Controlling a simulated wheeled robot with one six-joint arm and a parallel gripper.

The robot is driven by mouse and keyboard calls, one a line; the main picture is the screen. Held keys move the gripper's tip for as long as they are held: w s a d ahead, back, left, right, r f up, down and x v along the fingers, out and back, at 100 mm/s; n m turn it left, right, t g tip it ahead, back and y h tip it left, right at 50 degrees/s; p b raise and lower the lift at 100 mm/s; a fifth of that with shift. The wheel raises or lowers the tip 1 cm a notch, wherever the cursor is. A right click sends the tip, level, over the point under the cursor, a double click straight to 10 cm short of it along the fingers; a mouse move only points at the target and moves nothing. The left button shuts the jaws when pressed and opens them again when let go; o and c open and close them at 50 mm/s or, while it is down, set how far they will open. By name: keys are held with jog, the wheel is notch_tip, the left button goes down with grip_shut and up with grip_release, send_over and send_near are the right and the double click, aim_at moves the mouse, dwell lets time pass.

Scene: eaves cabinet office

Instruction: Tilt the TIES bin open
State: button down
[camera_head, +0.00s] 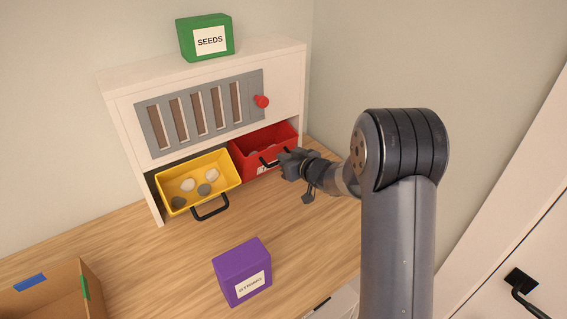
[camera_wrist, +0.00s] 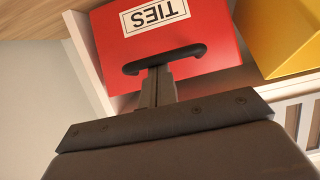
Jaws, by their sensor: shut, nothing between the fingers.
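The red TIES bin (camera_head: 258,138) sits in the right lower opening of the white cabinet, its top leaning outward so that its inside and some pale contents show. In the wrist view its red front (camera_wrist: 185,42) carries a white TIES label, upside down, and a black bar handle (camera_wrist: 190,53). My gripper (camera_head: 285,157) is at this handle in the head view and partly hides the bin's front. In the wrist view my gripper's fingers (camera_wrist: 156,76) are together with nothing between them, their tips at the handle bar. Whether they touch it, I cannot tell.
A yellow bin (camera_head: 197,184) with several stones is tilted open to the left. A purple box (camera_head: 242,272) stands on the wooden desk, and an open cardboard box (camera_head: 65,290) is at lower left. A green SEEDS box (camera_head: 205,37) and red knob (camera_head: 262,101) are above.

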jog(key=shift+t+y, duration=0.6)
jog(key=shift+t, duration=0.3)
jog(key=shift+s+d+f+b, duration=0.35)
jog(key=shift+s+f+b, duration=0.2)
jog(key=shift+b, duration=0.9)
jog(key=shift+s+d+f+b, duration=0.35)
jog(key=shift+f+b, duration=0.35)
jog(key=shift+b, duration=0.75)
jog(key=shift+s+d+f+b, duration=0.3)
jog(key=shift+s+f+b, duration=0.3)
jog(key=shift+b, duration=0.85)
